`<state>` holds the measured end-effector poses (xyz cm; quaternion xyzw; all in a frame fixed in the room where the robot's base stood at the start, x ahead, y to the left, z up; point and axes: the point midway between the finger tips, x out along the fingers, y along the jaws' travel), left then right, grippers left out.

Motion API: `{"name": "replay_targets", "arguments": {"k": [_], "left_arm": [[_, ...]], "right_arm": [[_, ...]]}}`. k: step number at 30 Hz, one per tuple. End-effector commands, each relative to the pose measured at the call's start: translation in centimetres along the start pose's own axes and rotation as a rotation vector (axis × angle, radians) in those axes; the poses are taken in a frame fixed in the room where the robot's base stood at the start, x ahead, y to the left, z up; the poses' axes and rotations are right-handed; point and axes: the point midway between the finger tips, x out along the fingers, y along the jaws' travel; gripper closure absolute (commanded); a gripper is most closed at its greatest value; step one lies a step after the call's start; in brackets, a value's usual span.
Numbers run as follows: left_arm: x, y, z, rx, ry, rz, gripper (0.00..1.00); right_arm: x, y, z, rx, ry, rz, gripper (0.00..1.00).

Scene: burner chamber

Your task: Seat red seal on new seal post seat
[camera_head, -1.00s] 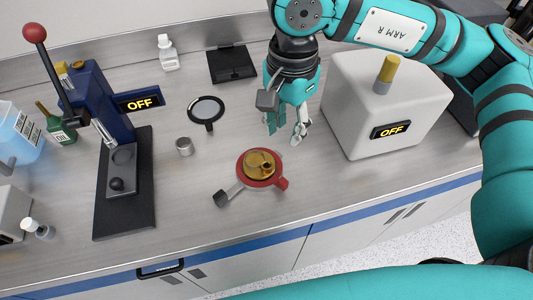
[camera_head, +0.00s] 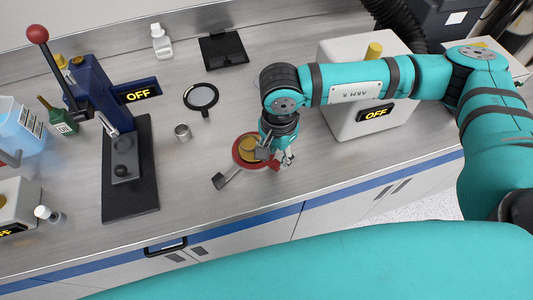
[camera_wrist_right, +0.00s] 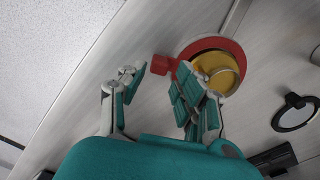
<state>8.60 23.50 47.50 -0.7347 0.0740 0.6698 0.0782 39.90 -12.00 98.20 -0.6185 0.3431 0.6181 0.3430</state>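A red round piece (camera_head: 240,160) with a gold disc-shaped part (camera_head: 247,148) in its middle lies on the counter. The red rim (camera_wrist_right: 208,42) and gold part (camera_wrist_right: 222,68) also show in the right wrist view, with a red tab (camera_wrist_right: 163,66) sticking out. I cannot tell which part is the seal or the post seat. My right gripper (camera_head: 278,157) is low at the right side of this piece and partly hides it. In the wrist view its fingers (camera_wrist_right: 163,85) are apart with nothing between them; one finger overlaps the rim. My left gripper is not in view.
A dark blue press (camera_head: 92,95) with a red-knobbed lever stands left. A small metal cup (camera_head: 182,132) and a round black-framed lens (camera_head: 201,97) lie between. A white box (camera_head: 345,125) marked OFF stands behind my right arm. The counter's front edge is close.

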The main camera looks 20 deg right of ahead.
Motion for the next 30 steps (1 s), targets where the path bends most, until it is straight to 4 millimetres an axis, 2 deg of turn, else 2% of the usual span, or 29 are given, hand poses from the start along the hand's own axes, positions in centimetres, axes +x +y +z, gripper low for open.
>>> {"name": "replay_targets", "arguments": {"k": [1, 6, 14, 22, 30], "left_arm": [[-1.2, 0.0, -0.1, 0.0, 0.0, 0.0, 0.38], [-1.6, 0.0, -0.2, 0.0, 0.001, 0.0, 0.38], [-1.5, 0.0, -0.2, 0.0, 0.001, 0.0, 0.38], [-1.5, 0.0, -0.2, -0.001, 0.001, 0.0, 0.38], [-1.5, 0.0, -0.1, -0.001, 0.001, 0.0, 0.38]], "right_arm": [[0.3, 0.2, 0.1, 0.001, -0.001, 0.006, 0.67], [2.6, 0.1, 0.1, 0.0, -0.001, 0.002, 0.67], [3.1, 0.1, 0.1, -0.001, 0.0, 0.0, 0.67], [3.1, 0.1, 0.1, 0.0, 0.0, 0.0, 1.0], [3.0, 0.1, 0.0, 0.0, 0.0, 0.0, 1.0]]}}
